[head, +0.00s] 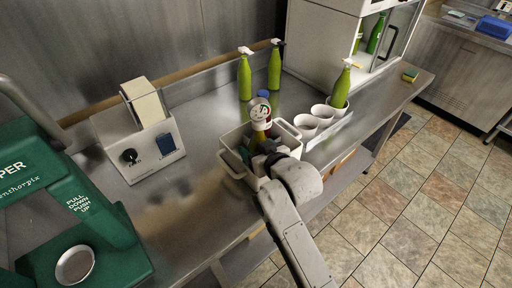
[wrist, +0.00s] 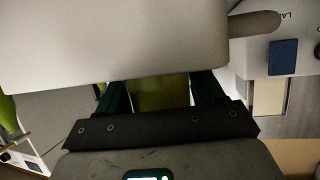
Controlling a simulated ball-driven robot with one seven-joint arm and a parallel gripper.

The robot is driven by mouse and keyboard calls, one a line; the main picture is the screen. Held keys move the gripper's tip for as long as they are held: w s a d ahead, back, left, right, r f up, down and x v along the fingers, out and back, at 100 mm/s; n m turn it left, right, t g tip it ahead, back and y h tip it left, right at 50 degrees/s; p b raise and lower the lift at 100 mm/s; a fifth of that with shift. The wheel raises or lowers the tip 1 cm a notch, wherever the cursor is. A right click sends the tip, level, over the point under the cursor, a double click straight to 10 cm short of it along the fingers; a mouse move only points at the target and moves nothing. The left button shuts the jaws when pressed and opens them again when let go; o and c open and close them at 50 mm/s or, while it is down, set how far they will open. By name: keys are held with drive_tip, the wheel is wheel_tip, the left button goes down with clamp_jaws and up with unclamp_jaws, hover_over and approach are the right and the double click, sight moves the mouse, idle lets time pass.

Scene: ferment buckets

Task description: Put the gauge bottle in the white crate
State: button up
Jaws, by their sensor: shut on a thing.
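The gauge bottle (head: 260,111) has a green body and a white top with a round dial. It stands about upright over or inside the white crate (head: 233,173) on the steel counter. My gripper (head: 261,150) is at the crate, shut on the bottle's lower green part. The wrist view shows green bottle surface (wrist: 161,92) between my two dark fingers (wrist: 163,97). The bottle's base is hidden by my wrist and the crate, so I cannot tell whether it touches the crate floor.
Green spray bottles (head: 244,77) stand behind the crate near a blue lid (head: 263,94). White cups (head: 306,125) and another spray bottle (head: 341,88) stand right of it. A label dispenser (head: 140,139) and a green press (head: 75,220) stand left. Counter between dispenser and crate is clear.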

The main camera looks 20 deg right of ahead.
drive_tip(key=o, duration=1.3)
drive_tip(key=shift+f, duration=0.1)
drive_tip(key=shift+o, duration=0.2)
drive_tip(key=shift+r, duration=0.25)
drive_tip(key=shift+s, duration=0.3)
drive_tip(key=v, duration=1.1)
drive_tip(key=shift+s+b, duration=0.2)
drive_tip(key=shift+b, duration=0.25)
drive_tip(key=shift+r, duration=0.1)
drive_tip(key=s+d+f+g, duration=0.2)
drive_tip(key=s+f+g, duration=0.2)
drive_tip(key=s, duration=0.5)
drive_tip(key=s+d+f+m+g+h, duration=0.1)
drive_tip(key=s+d+f+g, duration=0.2)
drive_tip(key=s+f, duration=0.5)
drive_tip(key=s+d+f+m+g, duration=0.1)
drive_tip(key=s+f+g, duration=0.4)
drive_tip(key=s, duration=0.5)
drive_tip(key=shift+s+d+f+h, duration=0.4)
drive_tip(key=shift+d+f, duration=0.2)
drive_tip(key=shift+d, duration=0.1)
